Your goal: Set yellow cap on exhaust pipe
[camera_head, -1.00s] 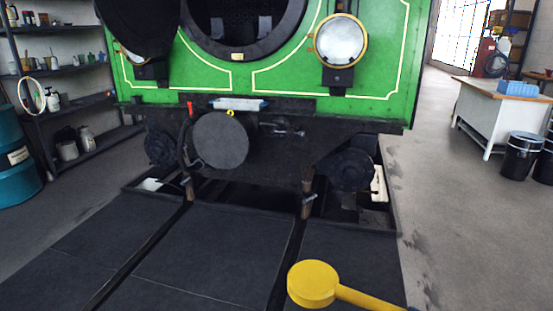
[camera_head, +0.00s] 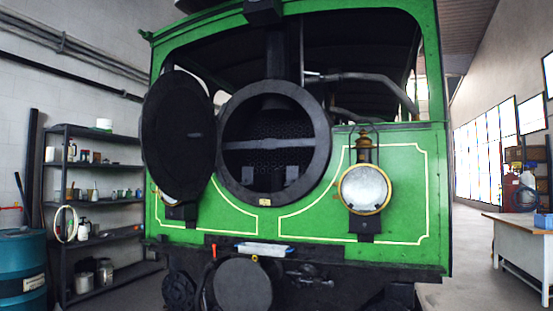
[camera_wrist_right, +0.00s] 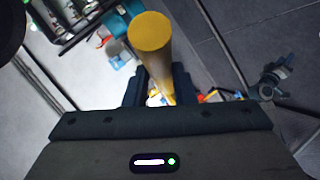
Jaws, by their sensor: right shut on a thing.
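The yellow cap (camera_wrist_right: 149,32) has a round flat end and a yellow handle; it shows in the right wrist view. My right gripper (camera_wrist_right: 158,84) is shut on the handle, with the cap's round end out beyond the fingers. Neither the cap nor any gripper shows in the head view now. The green steam tram (camera_head: 412,185) stands ahead with its round smokebox (camera_head: 273,143) open. A dark upright pipe (camera_head: 284,55) rises above the smokebox, and a grey bent pipe (camera_head: 372,78) runs to its right. I cannot tell which is the exhaust pipe. My left gripper is out of view.
The round smokebox door (camera_head: 178,135) hangs open at the left. A lamp (camera_head: 365,188) sticks out on the right of the front. Shelves (camera_head: 100,200) and a blue drum (camera_head: 22,265) stand at left, a workbench (camera_head: 522,250) at right. Floor between tram and workbench looks clear.

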